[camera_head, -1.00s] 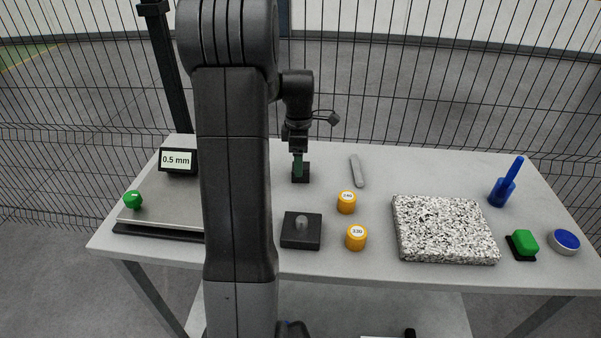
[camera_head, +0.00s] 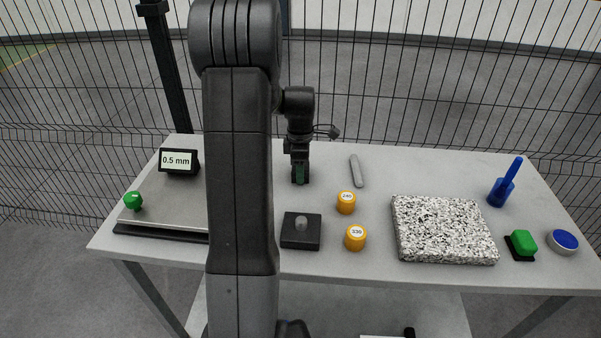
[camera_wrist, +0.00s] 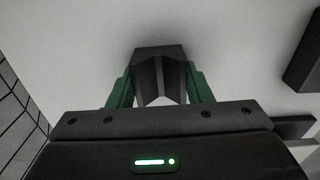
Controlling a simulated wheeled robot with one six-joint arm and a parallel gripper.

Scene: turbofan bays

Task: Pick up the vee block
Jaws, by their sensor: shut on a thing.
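The vee block (camera_wrist: 158,62) is a dark block with a V-shaped groove, seen close up in the wrist view. My gripper (camera_wrist: 160,88) has its green fingers on both sides of the block, shut on it. In the head view my gripper (camera_head: 300,176) points down at the back middle of the table. There the block is largely hidden behind the fingers. I cannot tell whether it touches the table.
A dark square base with a grey peg (camera_head: 301,230) stands in front of my gripper. Two orange cylinders (camera_head: 346,203) and a grey bar (camera_head: 357,171) lie to its right. A speckled slab (camera_head: 445,230) is further right. A plate with a "0.5 mm" display (camera_head: 179,161) is at left.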

